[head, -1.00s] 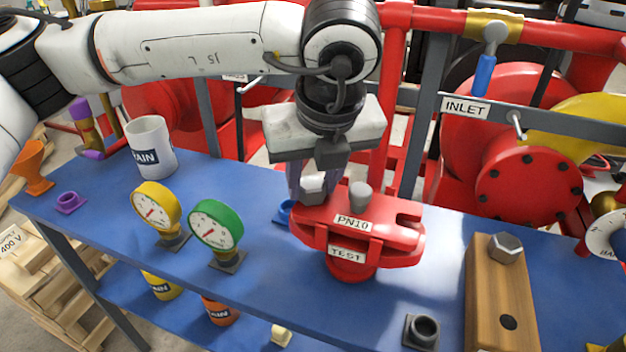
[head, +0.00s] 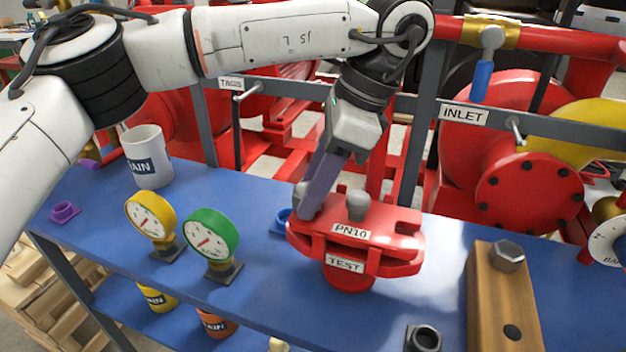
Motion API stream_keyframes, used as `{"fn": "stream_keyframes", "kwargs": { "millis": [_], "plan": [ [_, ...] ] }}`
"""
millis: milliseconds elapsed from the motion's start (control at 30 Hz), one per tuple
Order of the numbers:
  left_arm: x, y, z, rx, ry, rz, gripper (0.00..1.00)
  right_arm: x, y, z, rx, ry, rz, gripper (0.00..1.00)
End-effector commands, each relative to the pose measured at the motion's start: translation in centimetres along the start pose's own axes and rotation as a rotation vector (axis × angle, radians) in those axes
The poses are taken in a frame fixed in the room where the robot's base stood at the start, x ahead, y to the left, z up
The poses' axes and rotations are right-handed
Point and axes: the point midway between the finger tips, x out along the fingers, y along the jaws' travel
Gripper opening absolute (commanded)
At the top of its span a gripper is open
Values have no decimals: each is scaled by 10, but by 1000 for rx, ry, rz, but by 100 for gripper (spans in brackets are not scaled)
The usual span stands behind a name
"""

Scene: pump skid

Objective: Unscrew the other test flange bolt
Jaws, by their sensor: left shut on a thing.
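The red test flange (head: 400,232), labelled PN10 and TEST, stands on the blue bench. A grey bolt (head: 357,205) stands upright in its middle. My left gripper (head: 306,203) is at the flange's left end, tilted, its fingers pointing down. It is shut on a second grey bolt (head: 299,189), which is mostly hidden behind a finger. I cannot tell how far that bolt sits in the flange. A wooden block (head: 488,300) at the right holds a hex bolt (head: 507,254) and has one empty dark hole. My right gripper is not in view.
Yellow (head: 148,217) and green (head: 212,234) gauges stand left of the flange, with a white mug (head: 147,157) behind. A dark socket (head: 423,338) sits near the front edge. The bench in front of the flange is clear.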

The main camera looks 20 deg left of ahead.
Motion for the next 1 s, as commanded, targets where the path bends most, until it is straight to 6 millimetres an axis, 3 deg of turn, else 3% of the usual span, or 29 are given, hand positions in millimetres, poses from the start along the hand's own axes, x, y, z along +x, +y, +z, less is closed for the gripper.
{"fn": "stream_keyframes", "kwargs": {
  "millis": [133, 167, 267, 667, 1000],
  "plan": [
    [3, 4, 2, 10, -15, 13, 11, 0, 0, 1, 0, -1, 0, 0],
    [3, 4, 2, 11, -14, 13, 39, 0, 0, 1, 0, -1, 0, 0],
    [3, 3, 2, 10, -13, 11, 56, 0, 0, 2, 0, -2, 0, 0],
    [2, 2, 1, 9, -8, 6, 56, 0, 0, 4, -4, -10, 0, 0],
    [-66, 2, 1, 6, -10, 2, 56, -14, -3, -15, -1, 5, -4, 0]
  ]
}}
